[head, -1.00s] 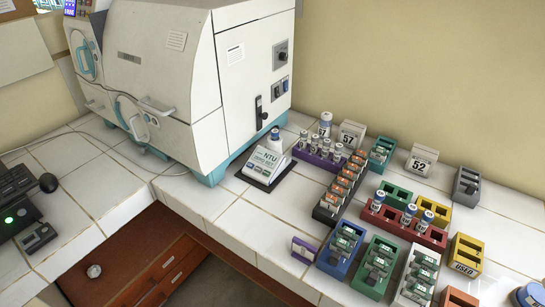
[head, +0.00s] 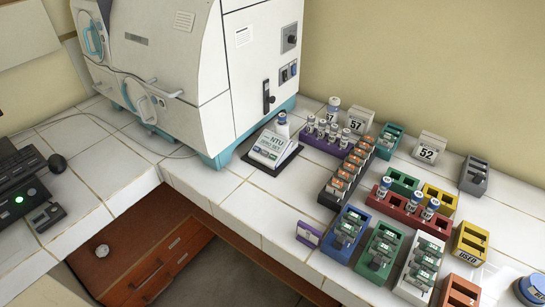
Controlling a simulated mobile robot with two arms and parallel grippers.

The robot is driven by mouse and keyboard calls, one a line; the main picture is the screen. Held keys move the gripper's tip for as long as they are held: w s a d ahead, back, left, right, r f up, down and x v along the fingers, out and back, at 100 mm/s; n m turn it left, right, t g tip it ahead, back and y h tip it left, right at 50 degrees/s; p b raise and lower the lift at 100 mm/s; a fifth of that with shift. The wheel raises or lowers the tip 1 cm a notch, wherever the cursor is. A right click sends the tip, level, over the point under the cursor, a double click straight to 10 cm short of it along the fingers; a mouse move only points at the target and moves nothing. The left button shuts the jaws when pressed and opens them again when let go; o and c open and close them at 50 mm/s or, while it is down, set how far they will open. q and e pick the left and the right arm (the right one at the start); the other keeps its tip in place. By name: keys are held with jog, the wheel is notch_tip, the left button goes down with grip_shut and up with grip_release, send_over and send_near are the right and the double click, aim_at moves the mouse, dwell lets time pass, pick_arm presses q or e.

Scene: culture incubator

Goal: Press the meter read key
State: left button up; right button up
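The meter (head: 272,148) is a small white and grey box marked NTU, standing on a dark base on the white tiled bench, in front of the incubator's right corner. A vial with a blue cap (head: 282,124) stands upright at the top of the meter. Small coloured marks show on the meter's sloping front, but the read key is too small to tell apart. Neither of my grippers is in the head view.
The large white incubator (head: 150,60) stands behind and left of the meter. Right of the meter are a purple rack (head: 318,143) with vials, a dark rack (head: 328,199), and red (head: 397,213), blue (head: 336,252) and green racks (head: 369,268). The tiles in front of the meter (head: 225,190) are clear.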

pick_arm(q)
grip_shut()
dwell(0.6)
jog(key=shift+a, duration=0.1)
dwell(0.7)
